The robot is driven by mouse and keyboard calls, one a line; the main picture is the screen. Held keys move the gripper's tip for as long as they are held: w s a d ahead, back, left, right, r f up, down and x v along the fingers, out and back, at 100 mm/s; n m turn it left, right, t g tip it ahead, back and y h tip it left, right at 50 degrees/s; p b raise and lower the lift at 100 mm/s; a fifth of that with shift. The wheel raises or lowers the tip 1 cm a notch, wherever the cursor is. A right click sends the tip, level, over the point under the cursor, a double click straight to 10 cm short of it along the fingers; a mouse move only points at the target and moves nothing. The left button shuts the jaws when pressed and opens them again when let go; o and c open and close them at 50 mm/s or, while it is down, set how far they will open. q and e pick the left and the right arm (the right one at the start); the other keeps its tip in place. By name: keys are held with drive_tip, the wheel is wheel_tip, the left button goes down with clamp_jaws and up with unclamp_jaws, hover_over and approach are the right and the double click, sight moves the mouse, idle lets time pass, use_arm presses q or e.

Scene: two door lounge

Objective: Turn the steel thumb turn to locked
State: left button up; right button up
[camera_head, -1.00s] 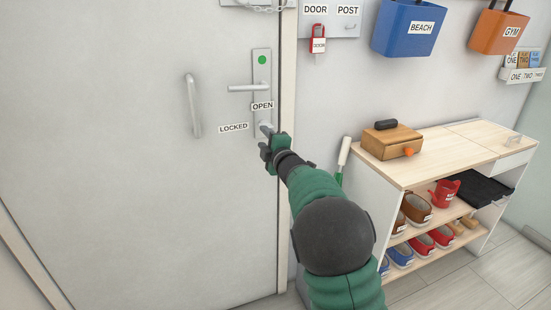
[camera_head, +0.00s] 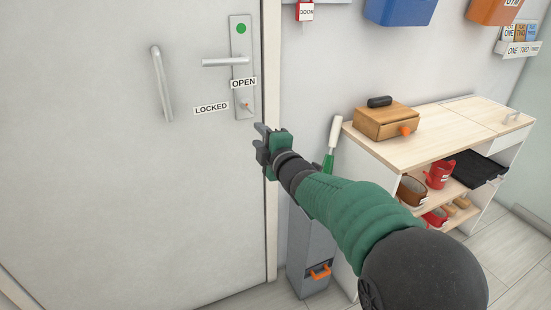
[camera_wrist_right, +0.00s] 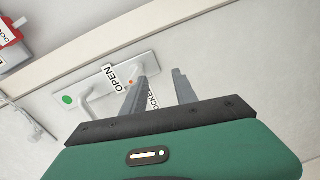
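The steel thumb turn (camera_head: 246,106) is small and sits low on the lock plate (camera_head: 240,68) of the grey door, below the lever handle. An OPEN label (camera_head: 243,83) is above it and a LOCKED label (camera_head: 211,109) to its left. A small reddish mark shows at it; its exact angle is too small to tell. My right gripper (camera_head: 261,135) is below and right of the thumb turn, apart from it in the head view. In the right wrist view, its two fingers (camera_wrist_right: 160,77) are spread with nothing between them, and one overlaps the plate near the turn. My left gripper is out of view.
A green dot (camera_head: 240,29) marks the plate's top. The lever handle (camera_head: 225,62) and a vertical pull handle (camera_head: 161,84) stick out from the door. A wooden shelf unit (camera_head: 440,125) and a grey bin (camera_head: 309,250) stand at right.

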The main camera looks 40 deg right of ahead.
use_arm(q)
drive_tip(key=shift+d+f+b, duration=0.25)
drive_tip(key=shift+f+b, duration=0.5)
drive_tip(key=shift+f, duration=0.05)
use_arm(e)
drive_tip(key=d+v, duration=0.1)
drive_tip(key=v, duration=0.8)
drive_tip(key=shift+s+f, duration=0.25)
drive_tip(key=shift+f, duration=0.15)
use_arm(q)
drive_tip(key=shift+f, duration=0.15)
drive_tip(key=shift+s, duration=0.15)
use_arm(e)
drive_tip(key=shift+f, duration=0.1)
